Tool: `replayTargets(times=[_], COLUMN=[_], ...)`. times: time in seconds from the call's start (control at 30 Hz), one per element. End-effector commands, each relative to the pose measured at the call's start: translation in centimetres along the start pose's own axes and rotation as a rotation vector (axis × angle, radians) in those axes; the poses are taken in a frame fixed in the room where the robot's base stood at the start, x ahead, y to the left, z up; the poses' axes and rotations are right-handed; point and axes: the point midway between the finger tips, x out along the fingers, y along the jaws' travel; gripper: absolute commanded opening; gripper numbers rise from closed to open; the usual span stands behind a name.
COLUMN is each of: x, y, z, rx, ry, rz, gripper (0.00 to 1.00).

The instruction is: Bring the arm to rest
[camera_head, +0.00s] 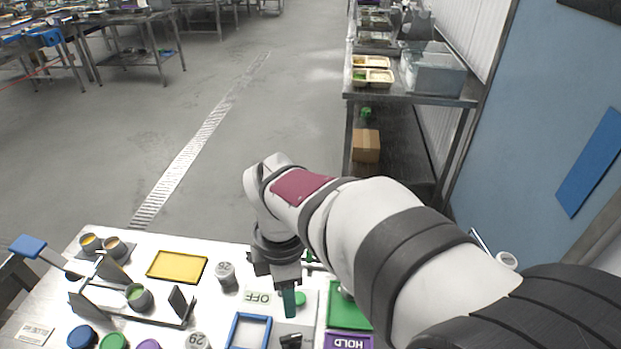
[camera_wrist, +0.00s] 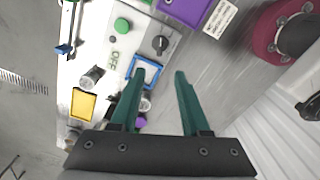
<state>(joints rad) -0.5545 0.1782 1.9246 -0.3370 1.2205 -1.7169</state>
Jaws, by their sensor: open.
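My gripper (camera_head: 289,301) hangs at the end of my arm over the right part of the white table (camera_head: 215,255). In the wrist view its two green fingers (camera_wrist: 158,84) are spread apart with nothing between them. The fingers point toward a panel marked OFF (camera_head: 262,298), with a green button (camera_head: 299,299) and a dark knob (camera_head: 290,341). The fingertips appear above the panel; I cannot tell the exact height.
A blue frame (camera_head: 249,331), a yellow tray (camera_head: 177,266), a grey weight (camera_head: 225,273) and a stand (camera_head: 133,313) with cups occupy the table. A green tray (camera_head: 348,311) and a purple HOLD tray (camera_head: 347,341) lie right of the panel. Open floor lies beyond.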

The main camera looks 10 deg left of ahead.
Motion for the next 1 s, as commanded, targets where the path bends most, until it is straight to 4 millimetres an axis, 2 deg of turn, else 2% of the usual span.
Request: replayTargets(times=[0.17,0.23,0.27,0.3,0.37,0.4,0.5,0.6,0.73,1.0], x=[-0.1,-0.8,-1.3,-1.9,-2.5,-2.5,-2.1,-1.4,-0.9,-1.0], y=[-0.3,-1.9,-3.1,-5.2,-8.8,-11.2,-16.1,-19.0,-20.2,-20.1], z=[0.3,2.0,3.1,4.6,6.5,7.4,8.1,8.0,7.8,7.8], rx=[0.035,0.238,0.388,0.633,1.041,1.306,1.877,2.247,2.417,2.416], ry=[0.002,0.014,0.023,0.037,0.06,0.072,0.099,0.113,0.116,0.115], rz=[0.0,-0.004,-0.007,-0.014,-0.034,-0.053,-0.103,-0.148,-0.174,-0.174], gripper=[0.46,0.46,0.46,0.46,0.46,0.46,0.46,0.46,0.46,0.46])
